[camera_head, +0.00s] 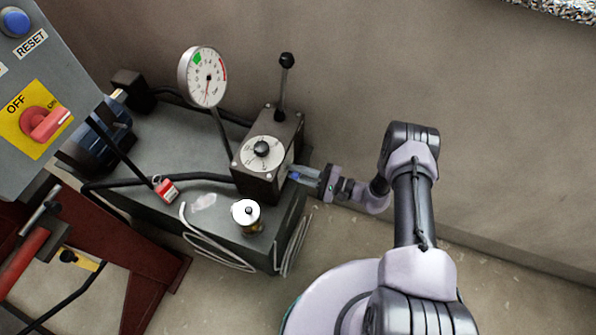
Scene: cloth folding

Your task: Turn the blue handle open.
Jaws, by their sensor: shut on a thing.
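The blue handle (296,176) shows as a small blue patch at the right side of a dark valve box (256,184). My gripper (297,173) reaches in from the right and is shut on the blue handle. The fingers cover most of the handle, so its angle cannot be told. The box has a round white dial with a black knob (261,149) on its sloped face and a black-knobbed lever (284,85) standing up from its top.
A pressure gauge (208,77) stands behind the box on the grey tank top (185,157). A white-topped brass fitting (247,215), hoses and a red tag (165,188) lie in front and left. A control panel with a red switch (45,122) is at far left. The wall is behind.

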